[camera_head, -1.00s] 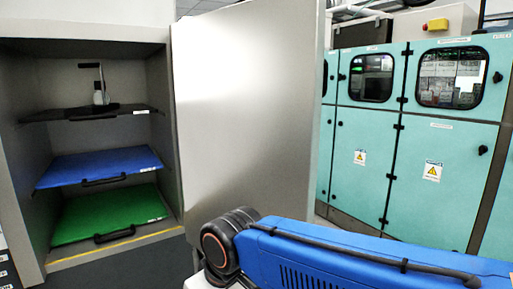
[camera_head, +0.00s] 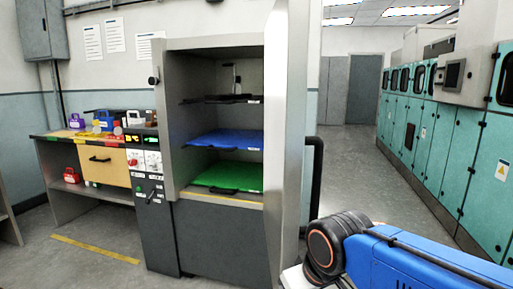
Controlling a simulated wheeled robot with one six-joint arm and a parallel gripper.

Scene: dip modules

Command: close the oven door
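The grey oven (camera_head: 220,236) stands left of centre in the head view. Its door (camera_head: 290,130) is swung open toward me and shows nearly edge-on at the oven's right side. A black bar handle (camera_head: 316,185) stands out on the door's right, outer side. Inside are a dark shelf (camera_head: 222,99), a blue shelf (camera_head: 230,140) and a green shelf (camera_head: 228,177). My blue arm reaches in from the lower right, beyond the door's outer side. My gripper is not in view, so contact with the door cannot be seen.
A control panel (camera_head: 145,185) is beside the oven's left side. Further left is a workbench (camera_head: 112,170) with several coloured items. Teal cabinets (camera_head: 440,150) line the right side. Clear grey floor (camera_head: 350,165) runs between the door and the cabinets.

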